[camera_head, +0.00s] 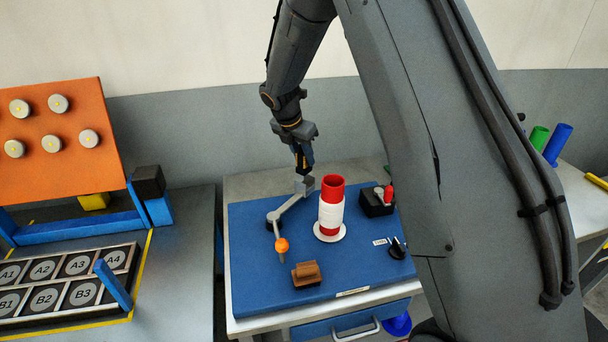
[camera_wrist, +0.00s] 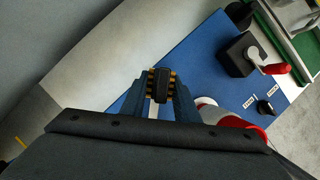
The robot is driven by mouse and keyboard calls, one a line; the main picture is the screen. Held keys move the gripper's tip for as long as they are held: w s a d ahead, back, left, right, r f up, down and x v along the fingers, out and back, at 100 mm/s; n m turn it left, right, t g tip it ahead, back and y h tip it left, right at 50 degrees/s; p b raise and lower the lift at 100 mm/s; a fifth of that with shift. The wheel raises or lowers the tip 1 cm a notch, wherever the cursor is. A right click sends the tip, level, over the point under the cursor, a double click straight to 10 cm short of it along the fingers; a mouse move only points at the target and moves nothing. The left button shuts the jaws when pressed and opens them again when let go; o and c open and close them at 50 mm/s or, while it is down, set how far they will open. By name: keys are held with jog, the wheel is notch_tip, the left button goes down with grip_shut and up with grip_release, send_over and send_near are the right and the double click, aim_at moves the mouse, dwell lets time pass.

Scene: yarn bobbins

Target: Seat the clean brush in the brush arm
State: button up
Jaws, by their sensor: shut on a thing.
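My gripper (camera_head: 303,168) points down at the back of the blue mat. In the wrist view its blue fingers (camera_wrist: 159,88) are shut on a small dark block, the brush (camera_wrist: 161,86), between yellowish ribbed pads. The brush arm (camera_head: 292,207) is a grey bar running from an orange knob (camera_head: 282,244) at the front to a grey holder (camera_head: 304,184) at the back. My gripper is right at or just above that holder; I cannot tell whether the brush touches it. A brown brush-like block (camera_head: 306,275) lies on the mat's front.
A red bobbin wound with white yarn (camera_head: 331,208) stands close right of the brush arm. A black box with a red handle (camera_head: 376,201) is farther right. The mat's left side (camera_head: 248,260) is clear.

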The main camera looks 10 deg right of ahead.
aim_at(304, 175)
notch_tip(304, 175, down, 2)
jog(key=shift+d+f, duration=0.15)
jog(key=shift+f, duration=0.1)
jog(key=shift+f+b, duration=1.65)
jog(key=shift+f, duration=0.85)
jog(key=shift+f, duration=0.15)
jog(key=o, duration=1.1)
jog(key=b+v, duration=0.4)
jog(key=v, duration=0.8)
